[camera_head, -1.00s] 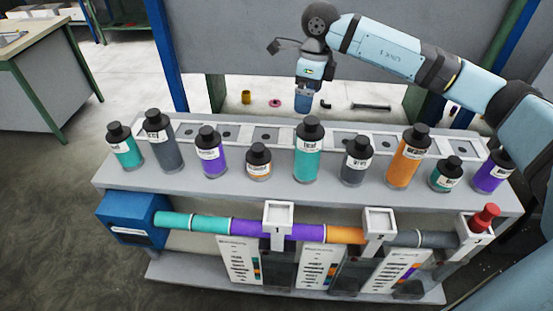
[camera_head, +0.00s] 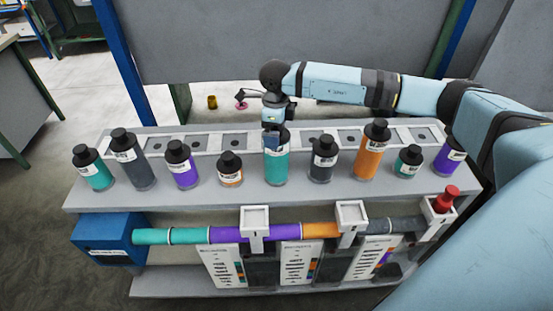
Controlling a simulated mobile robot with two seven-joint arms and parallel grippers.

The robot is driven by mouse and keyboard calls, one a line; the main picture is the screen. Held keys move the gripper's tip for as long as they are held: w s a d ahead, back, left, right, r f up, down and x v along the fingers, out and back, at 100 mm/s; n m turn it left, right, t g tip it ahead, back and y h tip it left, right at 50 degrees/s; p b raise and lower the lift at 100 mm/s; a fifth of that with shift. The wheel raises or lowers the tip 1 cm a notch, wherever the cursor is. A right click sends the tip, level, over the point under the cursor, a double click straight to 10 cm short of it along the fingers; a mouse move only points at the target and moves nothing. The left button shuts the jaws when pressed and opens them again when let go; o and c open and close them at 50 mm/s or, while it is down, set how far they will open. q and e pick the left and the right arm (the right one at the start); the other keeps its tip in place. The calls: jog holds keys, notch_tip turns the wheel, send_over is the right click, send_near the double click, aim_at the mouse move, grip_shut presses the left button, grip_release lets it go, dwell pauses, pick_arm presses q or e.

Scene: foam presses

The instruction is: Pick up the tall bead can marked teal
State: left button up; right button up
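The tall teal can (camera_head: 276,168) stands upright on the grey shelf near the middle of the row. Its black cap is mostly hidden by my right gripper (camera_head: 272,146), which comes in from the right and points down at the can's top. In this view the gripper overlaps the upper part of the can. Whether its fingers touch the can, and whether they are open or shut, I cannot tell. Shorter teal cans stand at the left end (camera_head: 97,177) and toward the right (camera_head: 405,170). My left gripper is not in view.
Close neighbours are a small orange can (camera_head: 231,179) to the left and a grey can (camera_head: 321,172) to the right. A tall orange can (camera_head: 368,158) stands farther right. A white slotted rail (camera_head: 205,143) runs behind the cans. A blue box (camera_head: 108,240) sits at the lower left.

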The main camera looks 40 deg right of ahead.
jog(key=shift+f, duration=0.9)
jog(key=shift+c, duration=0.5)
jog(key=c, duration=1.1)
jog(key=shift+r, duration=0.1)
jog(key=shift+c, duration=0.5)
jog(key=shift+r, duration=0.1)
